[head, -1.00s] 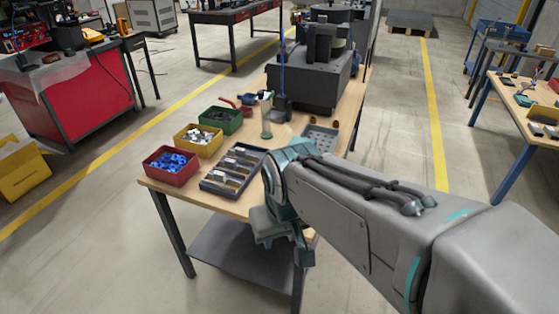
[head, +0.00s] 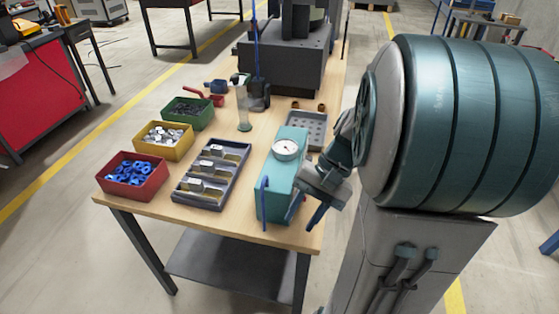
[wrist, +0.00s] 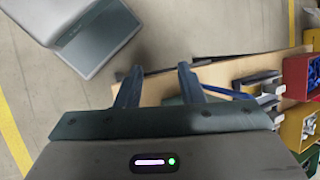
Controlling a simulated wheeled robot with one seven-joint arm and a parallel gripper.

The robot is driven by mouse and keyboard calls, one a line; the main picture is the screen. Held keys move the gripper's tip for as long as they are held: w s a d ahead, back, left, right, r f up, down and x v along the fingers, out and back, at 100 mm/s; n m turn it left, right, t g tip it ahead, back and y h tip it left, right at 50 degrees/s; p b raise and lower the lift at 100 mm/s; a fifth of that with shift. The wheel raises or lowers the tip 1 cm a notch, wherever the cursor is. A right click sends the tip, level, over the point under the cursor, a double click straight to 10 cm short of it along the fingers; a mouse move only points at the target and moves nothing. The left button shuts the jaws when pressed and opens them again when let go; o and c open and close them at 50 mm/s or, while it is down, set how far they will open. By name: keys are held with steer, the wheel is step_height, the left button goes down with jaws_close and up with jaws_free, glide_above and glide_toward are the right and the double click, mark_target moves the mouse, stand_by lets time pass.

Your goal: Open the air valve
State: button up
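A teal box with a round white gauge (head: 286,149) stands at the near right of the wooden table. An upright blue bar (head: 265,198), possibly a lever, is at its front; a blue strip also shows in the wrist view (wrist: 226,92). I cannot tell for sure which of these is the air valve. My gripper (head: 304,218) is just right of the teal box, pointing down near the table's front edge. Its fingers are apart and empty in the wrist view (wrist: 159,76).
Red (head: 133,180), yellow (head: 163,146) and green (head: 188,116) bins line the table's left side. A dark compartment tray (head: 183,197), a clear cylinder (head: 243,110) and a grey tray (head: 306,131) stand nearby. A large dark machine (head: 285,68) fills the back.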

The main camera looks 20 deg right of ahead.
steer(key=w+d+f+m+t+y+b, duration=0.1)
steer(key=d+f+m+t+y+b, duration=0.4)
steer(key=d, duration=0.4)
steer(key=w+d+f+m+t+y+b, duration=0.1)
steer(key=d+f+m+t+y+b, duration=0.25)
steer(key=d+t, duration=0.45)
steer(key=shift+g, duration=0.8)
steer(key=x, duration=0.4)
steer(key=b+x, duration=0.1)
steer(key=x, duration=0.7)
steer(key=shift+w+d+f, duration=0.2)
steer(key=shift+w, duration=0.25)
jaws_close()
